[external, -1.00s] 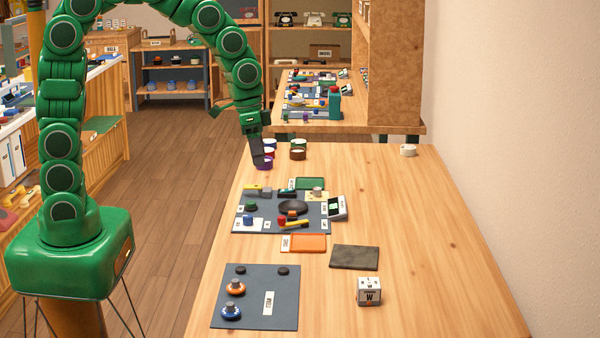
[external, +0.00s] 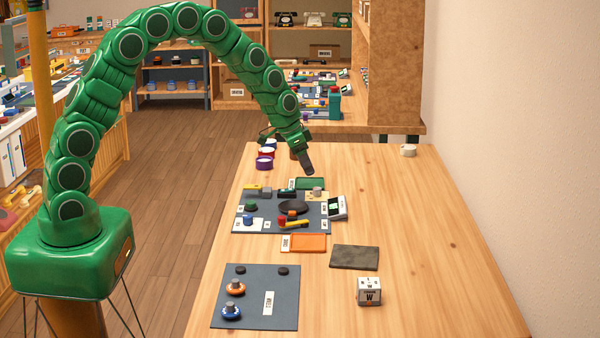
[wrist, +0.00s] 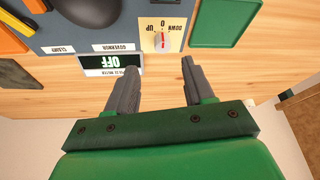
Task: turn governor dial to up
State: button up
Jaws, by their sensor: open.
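The governor dial (wrist: 162,41) is a grey knob with a red mark on a cream plate (wrist: 174,45) printed DOWN, 0 and UP, upside down in the wrist view. I cannot tell exactly which word the mark points at. The GOVERNOR label (wrist: 115,47) is beside the plate. In the external view the dial (external: 317,191) is at the far right corner of the blue-grey board (external: 268,228). My gripper (external: 308,172) is above and just beyond the dial. In the wrist view my gripper (wrist: 158,68) is open and empty, its fingertips apart from the knob.
A meter reading OFF (wrist: 112,64) stands close beside the dial. A green tray (wrist: 225,22) is on its other side. Coloured cups (external: 265,163) stand beyond the board. An orange pad (external: 308,243) and dark mat (external: 355,257) lie nearer. The table's right side is mostly clear.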

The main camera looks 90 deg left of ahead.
aim_at(316, 188)
jog(key=shift+a+x, duration=0.2)
jog(key=shift+x, duration=3.8)
jog(key=shift+c, duration=0.5)
grip_shut()
